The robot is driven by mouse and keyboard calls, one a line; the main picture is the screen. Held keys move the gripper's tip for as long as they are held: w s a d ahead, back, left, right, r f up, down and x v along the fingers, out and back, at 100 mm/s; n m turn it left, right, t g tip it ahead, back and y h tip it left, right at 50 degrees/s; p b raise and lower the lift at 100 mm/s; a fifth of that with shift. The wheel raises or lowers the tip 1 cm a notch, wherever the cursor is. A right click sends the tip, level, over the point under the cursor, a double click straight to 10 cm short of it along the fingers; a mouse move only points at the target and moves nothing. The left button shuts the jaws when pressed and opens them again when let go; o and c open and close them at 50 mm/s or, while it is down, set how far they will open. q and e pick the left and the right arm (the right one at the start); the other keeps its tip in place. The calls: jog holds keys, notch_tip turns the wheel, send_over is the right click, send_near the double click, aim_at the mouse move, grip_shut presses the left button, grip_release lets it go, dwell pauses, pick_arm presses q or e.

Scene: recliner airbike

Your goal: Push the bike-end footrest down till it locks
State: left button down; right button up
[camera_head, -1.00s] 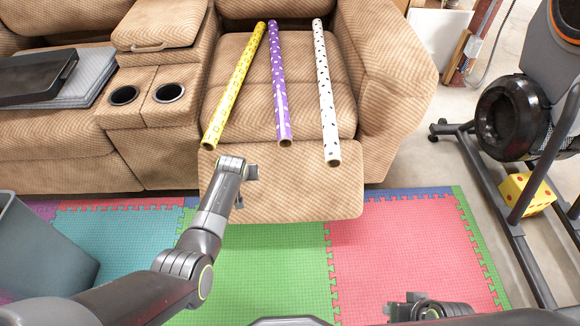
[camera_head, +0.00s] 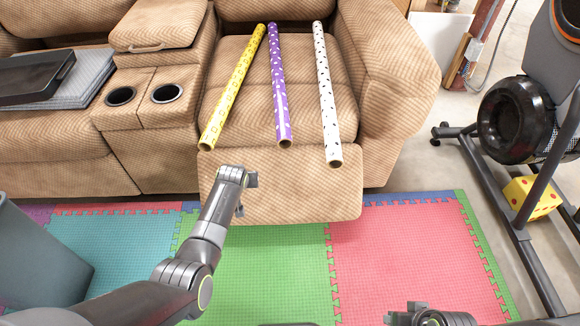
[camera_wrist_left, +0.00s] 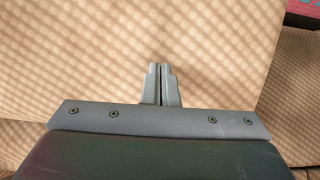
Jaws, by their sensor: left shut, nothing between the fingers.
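The bike-end footrest (camera_head: 305,190) is the tan padded panel at the front of the recliner seat on the bike side. It hangs steeply below the seat's front edge. My left gripper (camera_head: 252,179) is shut and empty in front of its left part. In the left wrist view the shut fingertips (camera_wrist_left: 160,68) point at the tan ribbed upholstery, which fills most of the picture; I cannot tell whether they touch it. My right gripper (camera_head: 408,312) is at the bottom right edge, away from the footrest, its jaws unclear. Any latch is hidden.
Yellow (camera_head: 234,85), purple (camera_head: 279,85) and white (camera_head: 326,95) rolls lie on the seat, their near ends over its front edge. An exercise bike (camera_head: 512,120) stands right, a grey bin (camera_head: 35,255) left. Foam mats (camera_head: 265,270) cover the floor in front.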

pick_arm(q)
jog(key=shift+s+f, duration=0.1)
jog(key=shift+f, duration=0.1)
jog(key=f+b, duration=0.1)
jog(key=w+f+b, duration=0.1)
jog(key=b, duration=0.1)
jog(key=shift+f+t, duration=0.25)
jog(key=shift+t, duration=0.05)
jog(key=shift+w, duration=0.1)
jog(key=shift+w+f+t+b, duration=0.2)
jog(key=shift+w+f+b, duration=0.35)
jog(key=shift+b, duration=0.55)
jog(key=shift+w+f+t+b, duration=0.2)
jog(key=shift+f+b, duration=0.5)
jog(key=shift+b, duration=0.35)
jog(key=b+x, duration=0.2)
jog(key=b, duration=0.1)
jog(key=shift+f, duration=0.2)
jog(key=shift+w+f+t+b, duration=0.15)
jog(key=shift+w+t+b, duration=0.15)
jog(key=shift+b, duration=0.15)
